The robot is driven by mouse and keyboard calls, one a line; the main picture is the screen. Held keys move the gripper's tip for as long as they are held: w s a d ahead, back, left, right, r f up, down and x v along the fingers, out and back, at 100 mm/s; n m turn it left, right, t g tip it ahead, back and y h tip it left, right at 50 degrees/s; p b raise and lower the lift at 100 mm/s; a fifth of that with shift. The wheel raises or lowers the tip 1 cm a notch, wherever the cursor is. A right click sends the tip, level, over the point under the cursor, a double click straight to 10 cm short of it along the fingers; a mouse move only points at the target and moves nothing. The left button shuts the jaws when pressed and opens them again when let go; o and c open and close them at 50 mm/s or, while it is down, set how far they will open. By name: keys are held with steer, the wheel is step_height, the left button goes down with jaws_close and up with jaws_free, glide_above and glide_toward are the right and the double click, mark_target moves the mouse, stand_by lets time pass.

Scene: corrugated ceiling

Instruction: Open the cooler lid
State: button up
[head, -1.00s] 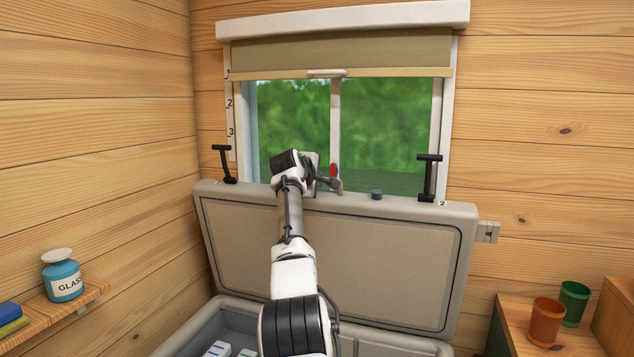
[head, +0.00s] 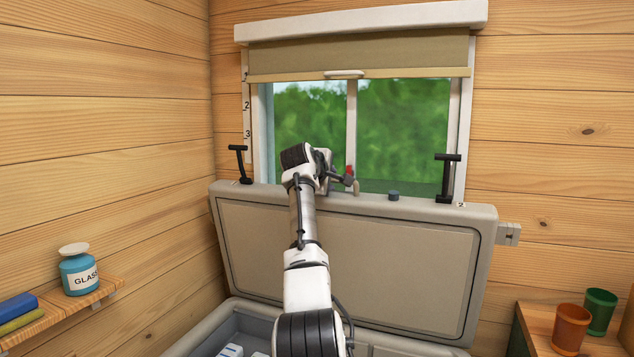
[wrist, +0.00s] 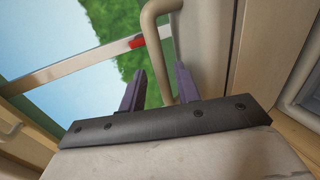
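The cooler lid (head: 345,262) stands raised, close to upright, in front of the window in the head view. The cooler body (head: 205,338) is open below it. A beige handle (wrist: 153,35) shows as a curved bar in the wrist view, beside the lid's top edge. My gripper (head: 345,181) is at the lid's top edge, near the middle. In the wrist view its two dark fingers (wrist: 158,84) are apart, with the lower end of the handle seen between them. I cannot tell whether they touch it. My arm hides part of the lid and cooler.
Black T-shaped latches (head: 240,163) and (head: 447,178) stand on the lid's top edge. A window (head: 403,130) is behind. A shelf with a glass jar (head: 79,270) is at left. Orange (head: 571,328) and green (head: 599,311) cups stand on a counter at right.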

steer(key=b+v, duration=0.4)
steer(key=v, duration=0.7)
steer(key=shift+b, duration=0.35)
steer(key=shift+s+a+r, duration=0.1)
steer(key=shift+a, duration=0.05)
